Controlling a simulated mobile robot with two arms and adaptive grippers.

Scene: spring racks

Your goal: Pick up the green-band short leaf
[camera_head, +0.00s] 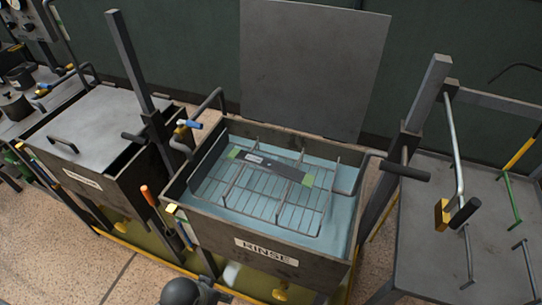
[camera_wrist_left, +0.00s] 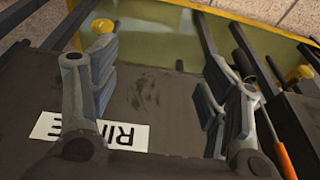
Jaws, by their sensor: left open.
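A dark flat leaf (camera_head: 272,166) with a green band near each end lies across the wire rack (camera_head: 262,200) inside the rinse tank (camera_head: 285,244). A small light label shows on its top, towards the left end. The leaf does not show in the left wrist view. My left gripper (camera_wrist_left: 160,88) is open and empty in the left wrist view, its two fingers apart in front of the tank's front wall with the rinse sign. In the head view, a dark rounded part of my arm shows at the bottom edge, below the tank. My right gripper is not in view.
The tank's lid (camera_head: 314,65) stands open behind it. A closed tank (camera_head: 95,130) stands at the left. Dark posts with handles flank the rinse tank. A grey table (camera_head: 430,215) with hooked rods is at the right. An orange-handled tool (camera_wrist_left: 284,158) hangs near my gripper.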

